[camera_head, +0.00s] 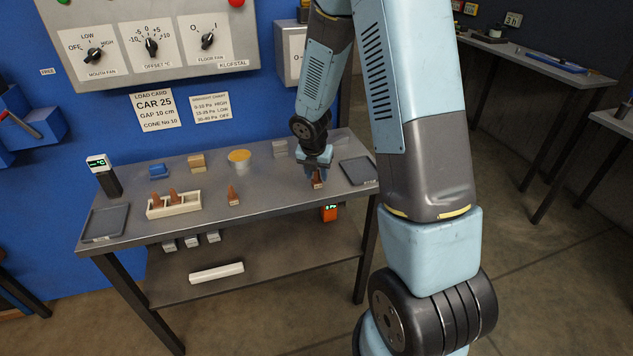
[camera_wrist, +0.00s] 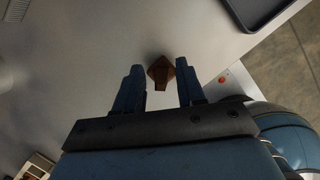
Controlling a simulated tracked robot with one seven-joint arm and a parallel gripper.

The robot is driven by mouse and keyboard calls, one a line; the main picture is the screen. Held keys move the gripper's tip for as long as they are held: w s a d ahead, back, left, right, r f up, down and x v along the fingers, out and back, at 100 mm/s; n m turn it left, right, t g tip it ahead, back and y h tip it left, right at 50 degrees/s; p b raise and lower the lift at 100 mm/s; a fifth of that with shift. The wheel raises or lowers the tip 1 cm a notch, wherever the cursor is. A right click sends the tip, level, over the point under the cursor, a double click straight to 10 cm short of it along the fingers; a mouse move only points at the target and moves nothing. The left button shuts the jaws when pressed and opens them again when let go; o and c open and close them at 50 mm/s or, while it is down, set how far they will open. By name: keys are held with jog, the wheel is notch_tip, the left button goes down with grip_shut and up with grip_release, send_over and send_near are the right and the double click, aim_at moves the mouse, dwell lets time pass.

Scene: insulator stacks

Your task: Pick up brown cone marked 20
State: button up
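A brown cone (camera_head: 317,179) stands near the front right of the grey workbench (camera_head: 262,196), directly under my gripper (camera_head: 316,166). In the wrist view the brown cone (camera_wrist: 161,73) shows just ahead of and between the two fingertips of my gripper (camera_wrist: 160,80). The fingers are apart, with a gap on both sides of the cone. The number on this cone is too small to read. Another brown cone (camera_head: 233,196) stands alone near the bench middle. More brown cones (camera_head: 173,196) sit in a white holder (camera_head: 158,212) at left.
A dark tray (camera_head: 357,171) lies right of the gripper, another tray (camera_head: 105,222) at the left end. A yellow-topped round container (camera_head: 239,157), tan blocks (camera_head: 197,163), a blue block (camera_head: 158,171) and grey blocks (camera_head: 280,148) stand along the back. A load card (camera_head: 157,110) reads CONE No 10.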

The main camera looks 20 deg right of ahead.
grip_shut()
jog(key=shift+r, duration=0.1)
